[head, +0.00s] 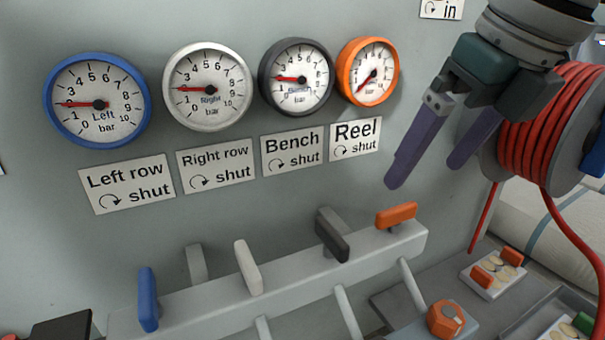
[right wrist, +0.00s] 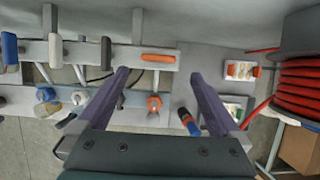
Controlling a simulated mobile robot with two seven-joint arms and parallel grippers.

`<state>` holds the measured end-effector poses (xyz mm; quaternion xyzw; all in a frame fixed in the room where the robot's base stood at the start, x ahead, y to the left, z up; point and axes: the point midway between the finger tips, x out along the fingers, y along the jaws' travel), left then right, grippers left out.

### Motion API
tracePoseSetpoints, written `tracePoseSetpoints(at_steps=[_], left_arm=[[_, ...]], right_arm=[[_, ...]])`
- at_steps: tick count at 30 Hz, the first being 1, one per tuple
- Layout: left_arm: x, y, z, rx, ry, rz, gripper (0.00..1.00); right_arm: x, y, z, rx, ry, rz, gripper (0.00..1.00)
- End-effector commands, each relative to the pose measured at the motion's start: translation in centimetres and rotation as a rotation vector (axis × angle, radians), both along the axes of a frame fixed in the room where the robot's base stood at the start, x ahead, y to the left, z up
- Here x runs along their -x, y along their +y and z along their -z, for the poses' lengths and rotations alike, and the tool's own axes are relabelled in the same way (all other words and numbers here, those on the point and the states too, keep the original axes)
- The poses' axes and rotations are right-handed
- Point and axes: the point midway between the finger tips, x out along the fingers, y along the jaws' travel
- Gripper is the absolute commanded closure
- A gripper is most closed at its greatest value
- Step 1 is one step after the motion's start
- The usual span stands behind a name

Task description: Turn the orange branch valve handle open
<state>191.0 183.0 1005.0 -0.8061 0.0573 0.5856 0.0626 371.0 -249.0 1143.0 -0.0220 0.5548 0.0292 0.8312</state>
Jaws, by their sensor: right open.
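The orange branch valve handle (head: 396,214) sits at the right end of the grey manifold bar (head: 290,279) in the head view. It lies along the bar, unlike the blue (head: 147,300), white (head: 248,267) and dark grey (head: 332,234) handles. In the right wrist view the orange handle (right wrist: 158,57) is ahead of the fingers, roughly between their lines. My right gripper (head: 431,158) is open and empty, above and right of the orange handle, apart from it. It also shows in the right wrist view (right wrist: 161,80). My left gripper is not in view.
Gauges hang on the wall, including an orange one (head: 368,72) above the Reel shut label (head: 355,139). A red hose reel (head: 545,125) stands close to the right gripper. An orange knob (head: 446,319) sits below the bar.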

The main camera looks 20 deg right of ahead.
Motion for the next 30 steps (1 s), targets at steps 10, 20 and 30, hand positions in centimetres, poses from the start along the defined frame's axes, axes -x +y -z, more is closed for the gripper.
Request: tracePoseSetpoints(at_steps=[10, 20, 30], left_arm=[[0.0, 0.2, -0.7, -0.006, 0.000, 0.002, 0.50], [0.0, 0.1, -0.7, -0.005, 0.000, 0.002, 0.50], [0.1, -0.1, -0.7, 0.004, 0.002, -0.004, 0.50]], right_arm=[[-2.3, 0.4, 5.8, -0.005, 0.004, -0.003, 0.00], [-2.9, 0.4, 7.3, -0.003, 0.000, -0.007, 0.00], [-2.9, 0.4, 7.2, -0.004, 0.000, -0.006, 0.25]])
